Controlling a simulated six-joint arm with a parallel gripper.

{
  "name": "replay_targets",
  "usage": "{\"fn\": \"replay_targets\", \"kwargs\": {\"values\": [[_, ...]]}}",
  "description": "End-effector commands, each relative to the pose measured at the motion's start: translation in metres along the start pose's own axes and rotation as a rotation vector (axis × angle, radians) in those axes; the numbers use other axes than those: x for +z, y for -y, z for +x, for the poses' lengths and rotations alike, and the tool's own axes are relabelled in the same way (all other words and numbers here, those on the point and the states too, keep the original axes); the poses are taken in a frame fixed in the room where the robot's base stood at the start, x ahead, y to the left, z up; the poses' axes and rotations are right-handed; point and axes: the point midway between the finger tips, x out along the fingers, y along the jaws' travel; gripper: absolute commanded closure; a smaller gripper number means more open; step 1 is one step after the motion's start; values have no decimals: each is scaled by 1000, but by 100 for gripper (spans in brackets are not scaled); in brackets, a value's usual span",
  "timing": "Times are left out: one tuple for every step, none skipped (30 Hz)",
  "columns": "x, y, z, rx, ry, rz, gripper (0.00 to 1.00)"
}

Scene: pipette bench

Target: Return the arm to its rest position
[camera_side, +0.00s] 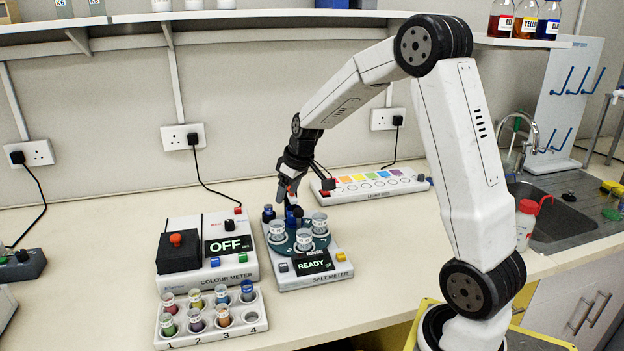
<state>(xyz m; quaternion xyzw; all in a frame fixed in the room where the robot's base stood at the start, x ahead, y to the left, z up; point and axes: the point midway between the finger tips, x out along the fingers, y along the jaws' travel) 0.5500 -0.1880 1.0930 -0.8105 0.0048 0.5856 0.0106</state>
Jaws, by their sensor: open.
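My gripper (288,190) points down at the left rear of the salt meter (316,272), over its round turntable. It is open. A blue piece (293,213) shows just under the fingertips; I cannot tell whether they touch it. My arm reaches in from the right, bent high at the elbow. The salt meter's display reads "RINSE READY", and several clear cups (304,239) stand on its turntable.
The colour meter (228,246), its display reading "OFF", stands left of the salt meter. A rack (237,328) of coloured vials is in front. A light box (368,186) lies behind. A shelf (150,17) crosses above; a sink (550,215) is at right. The bench's front middle is clear.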

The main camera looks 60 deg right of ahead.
Motion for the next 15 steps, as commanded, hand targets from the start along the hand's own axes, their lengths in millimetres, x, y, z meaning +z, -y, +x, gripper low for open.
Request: {"fn": "replay_targets", "kwargs": {"values": [[9,21,1,-2,12,-6,26],[14,31,2,-1,17,-6,26],[22,45,3,-1,25,-5,26],[28,54,4,1,30,-5,26],[34,64,5,1,36,-4,26],[43,76,6,2,42,-4,26],[50,85,6,3,47,-6,26],[57,94,7,4,51,-6,26],[66,105,7,5,55,-7,26],[74,113,7,5,59,-9,26],[82,121,7,6,62,-10,26],[92,131,8,7,67,-12,26],[100,138,8,7,69,-14,26],[108,144,8,7,73,-14,26],[119,152,8,7,75,-17,26]]}}
